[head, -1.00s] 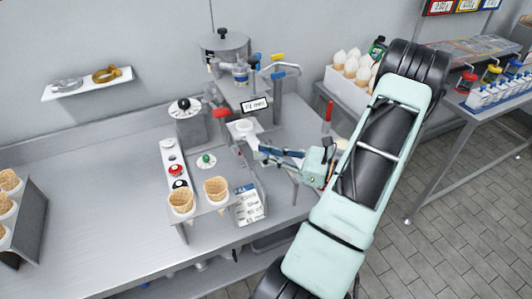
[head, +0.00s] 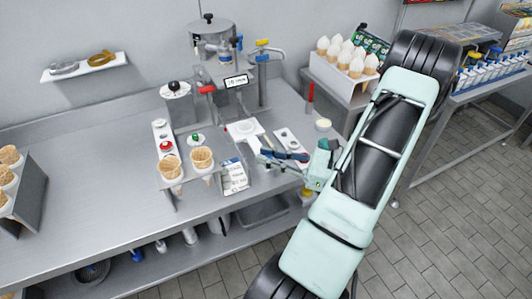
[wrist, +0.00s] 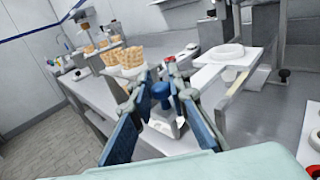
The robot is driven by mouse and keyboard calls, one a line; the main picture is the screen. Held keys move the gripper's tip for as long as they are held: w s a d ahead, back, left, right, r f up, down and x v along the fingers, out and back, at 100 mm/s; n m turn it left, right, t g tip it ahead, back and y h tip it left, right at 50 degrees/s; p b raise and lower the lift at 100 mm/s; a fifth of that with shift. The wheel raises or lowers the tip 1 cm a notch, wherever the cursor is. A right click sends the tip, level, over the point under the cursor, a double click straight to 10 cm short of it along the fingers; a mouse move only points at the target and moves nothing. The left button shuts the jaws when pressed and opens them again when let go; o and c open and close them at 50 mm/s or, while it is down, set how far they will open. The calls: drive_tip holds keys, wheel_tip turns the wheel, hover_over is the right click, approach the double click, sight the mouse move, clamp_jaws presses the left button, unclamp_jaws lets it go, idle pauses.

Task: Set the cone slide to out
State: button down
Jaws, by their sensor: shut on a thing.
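The cone slide (head: 243,127), a white plate with a round white disc on it, juts out from under the steel dispensing machine (head: 215,45) on the counter. It also shows in the wrist view (wrist: 222,52), with its plate reaching toward my gripper. In the wrist view the fingers (wrist: 155,70) frame a dark blue knob (wrist: 160,92); the exact contact is partly hidden by the fingers.
Two waffle cones (head: 186,164) stand in a holder left of the slide, beside a printed card (head: 234,177). A narrow white panel (head: 290,142) lies right of the slide. A box of filled cones (head: 340,70) stands behind.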

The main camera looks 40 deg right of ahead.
drive_tip(key=s+a, duration=0.1)
drive_tip(key=s, duration=0.5)
drive_tip(key=shift+s+a, duration=0.15)
drive_tip(key=shift+a, duration=0.1)
drive_tip(key=shift+f, duration=0.1)
drive_tip(key=c, duration=1.8)
unclamp_jaws()
drive_tip(key=shift+s, duration=0.2)
drive_tip(key=shift+c, duration=0.2)
drive_tip(key=shift+w, duration=0.1)
drive_tip(key=v, duration=1.2)
